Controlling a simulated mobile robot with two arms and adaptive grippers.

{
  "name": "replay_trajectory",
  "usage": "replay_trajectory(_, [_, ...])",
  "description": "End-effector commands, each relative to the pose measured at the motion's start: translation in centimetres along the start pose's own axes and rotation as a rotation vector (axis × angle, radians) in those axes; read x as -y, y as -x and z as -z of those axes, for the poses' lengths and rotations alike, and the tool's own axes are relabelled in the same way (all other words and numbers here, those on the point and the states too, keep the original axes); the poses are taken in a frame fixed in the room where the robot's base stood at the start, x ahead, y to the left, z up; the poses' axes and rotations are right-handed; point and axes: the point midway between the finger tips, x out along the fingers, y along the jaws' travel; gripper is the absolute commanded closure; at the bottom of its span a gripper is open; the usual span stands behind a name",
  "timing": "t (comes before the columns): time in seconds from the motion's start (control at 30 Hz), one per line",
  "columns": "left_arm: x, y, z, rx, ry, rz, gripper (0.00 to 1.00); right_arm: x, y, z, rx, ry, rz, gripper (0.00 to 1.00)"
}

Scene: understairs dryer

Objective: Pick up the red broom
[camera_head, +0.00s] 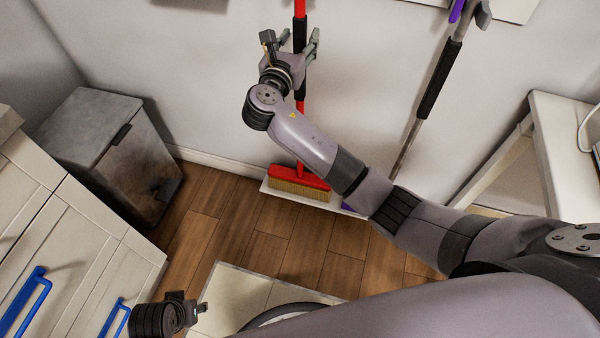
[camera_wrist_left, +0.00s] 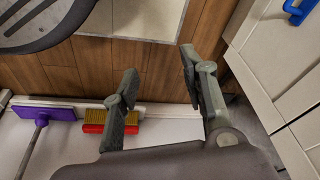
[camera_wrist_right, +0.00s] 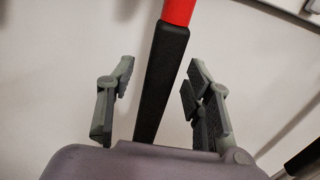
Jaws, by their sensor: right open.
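The red broom stands upright against the wall, with its red head (camera_head: 300,178) and tan bristles low by the floor. Its red handle (camera_head: 300,8) has a black grip section. My right gripper (camera_head: 291,44) is open, its fingers on either side of the handle. In the right wrist view the black grip (camera_wrist_right: 163,75) runs between the open fingers (camera_wrist_right: 158,78), with gaps on both sides. My left gripper (camera_wrist_left: 160,65) is open and empty, low at the front left in the head view. The broom head (camera_wrist_left: 112,121) also shows in the left wrist view.
A purple mop with a black grip (camera_head: 439,80) leans right of the broom; its purple head (camera_wrist_left: 45,113) is near the broom head. A grey bin (camera_head: 105,150) and cabinets with blue handles (camera_head: 28,300) stand left. A white table (camera_head: 560,130) stands right.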

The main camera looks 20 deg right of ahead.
Motion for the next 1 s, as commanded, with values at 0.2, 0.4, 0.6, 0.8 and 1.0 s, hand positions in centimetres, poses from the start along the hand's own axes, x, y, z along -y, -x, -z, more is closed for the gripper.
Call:
replay_trajectory(0.2, [0.06, 0.82, 0.26, -0.004, 0.001, 0.001, 0.6, -0.03, -1.2, -0.02, -0.001, -0.001, -0.001, 0.53])
replay_trajectory(0.4, [0.06, 0.81, 0.25, -0.004, 0.001, 0.001, 0.6, -0.03, -1.16, -0.03, -0.001, -0.001, -0.001, 0.57])
replay_trajectory(0.6, [0.04, 0.8, 0.25, -0.004, 0.001, 0.001, 0.6, -0.03, -1.13, -0.02, -0.001, -0.001, -0.001, 0.71])
replay_trajectory(0.8, [0.03, 0.79, 0.25, -0.004, 0.0, 0.001, 0.6, -0.04, -1.12, -0.02, -0.001, -0.001, -0.001, 0.84])
replay_trajectory(1.0, [0.02, 0.79, 0.24, -0.004, 0.0, 0.0, 0.6, -0.05, -1.11, -0.02, -0.001, -0.001, -0.002, 0.97])
